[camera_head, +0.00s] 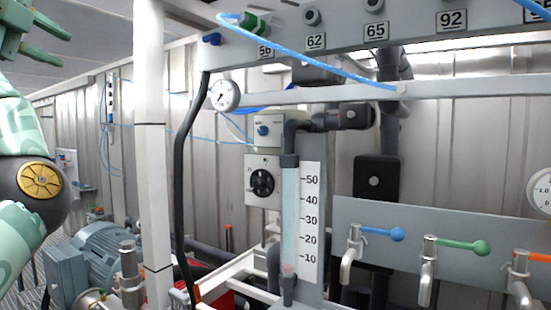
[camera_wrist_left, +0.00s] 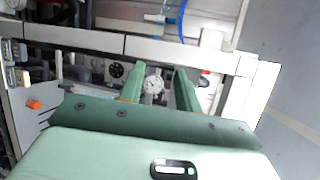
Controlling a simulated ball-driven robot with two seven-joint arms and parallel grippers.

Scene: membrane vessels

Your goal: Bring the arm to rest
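My left arm (camera_head: 25,185) comes in from the left edge of the head view, pale green and white with a dark joint and a gold cap. My left gripper (camera_head: 52,40) is raised at the top left corner, green, with its two fingers apart and nothing between them. The right arm and gripper are not in view.
A white post (camera_head: 152,150) stands right of my left arm. A grey numbered rail (camera_head: 340,38) with a blue hose crosses the top. A scaled tube (camera_head: 290,215), a black dial (camera_head: 262,182) and several coloured valve handles, one blue (camera_head: 382,233), are ahead. A motor (camera_head: 105,250) sits low left.

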